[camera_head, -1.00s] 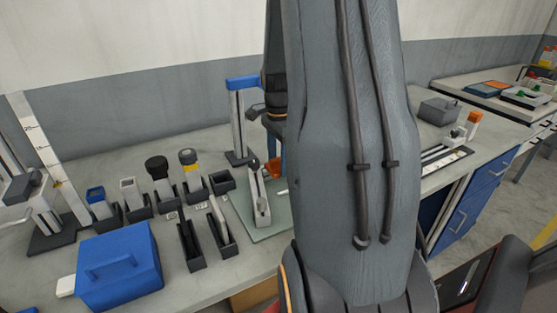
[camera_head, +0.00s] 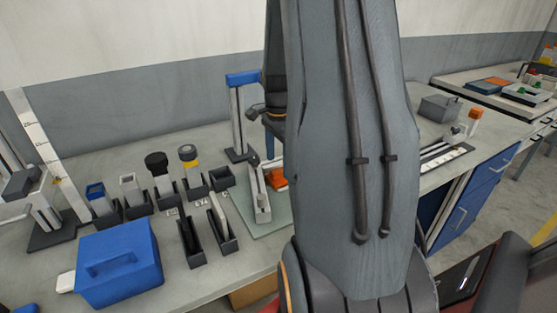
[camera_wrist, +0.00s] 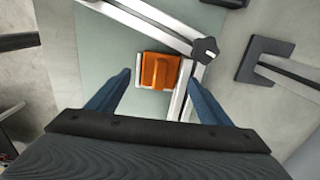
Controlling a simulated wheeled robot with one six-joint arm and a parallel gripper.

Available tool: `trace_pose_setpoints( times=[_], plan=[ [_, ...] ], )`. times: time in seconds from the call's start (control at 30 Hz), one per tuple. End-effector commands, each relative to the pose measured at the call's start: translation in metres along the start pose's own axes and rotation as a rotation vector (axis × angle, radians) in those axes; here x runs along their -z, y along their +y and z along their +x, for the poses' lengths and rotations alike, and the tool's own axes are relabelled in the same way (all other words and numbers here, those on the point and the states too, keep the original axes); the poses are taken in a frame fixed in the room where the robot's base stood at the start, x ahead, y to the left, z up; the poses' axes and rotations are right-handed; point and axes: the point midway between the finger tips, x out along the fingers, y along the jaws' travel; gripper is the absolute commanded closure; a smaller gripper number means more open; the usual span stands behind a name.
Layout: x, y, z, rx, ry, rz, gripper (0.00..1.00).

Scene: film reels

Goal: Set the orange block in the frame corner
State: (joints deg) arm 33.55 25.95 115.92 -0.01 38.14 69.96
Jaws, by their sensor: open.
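The orange block (camera_wrist: 160,71) lies in the inner angle of two silver frame bars (camera_wrist: 139,22), close to their joint at a black knob (camera_wrist: 205,50) in the wrist view. A pale edge shows beneath it; whether it touches either bar is unclear. My gripper (camera_wrist: 161,77) is open, its blue fingers on either side of the block with visible gaps. In the head view the block (camera_head: 277,180) shows low beside the upright-looking frame bar (camera_head: 260,192), on a pale green plate (camera_head: 243,207). My arm hides the plate's right side and the gripper's fingertips there.
Black holders with tools (camera_head: 161,181) stand left of the plate, with open dark slots (camera_head: 190,243) in front. A blue case (camera_head: 120,268) is at front left. A blue-topped post (camera_head: 238,115) rises behind the plate. In the wrist view, a dark-based stand (camera_wrist: 262,58) is at right.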

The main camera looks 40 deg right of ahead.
Motion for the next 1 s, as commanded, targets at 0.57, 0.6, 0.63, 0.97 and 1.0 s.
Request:
trace_pose_setpoints(
  times=[0.57, 0.6, 0.63, 0.97, 1.0],
  plan=[
    [0.000, -0.002, -0.094, 0.004, 0.002, 0.000, 0.27],
    [0.001, -0.002, -0.102, 0.005, 0.002, 0.000, 0.27],
    [0.001, -0.002, -0.107, 0.005, 0.002, 0.000, 0.27],
    [0.000, -0.001, -0.132, 0.001, 0.000, 0.000, 0.27],
    [0.000, -0.001, -0.132, 0.001, 0.000, 0.000, 0.27]
  ],
)
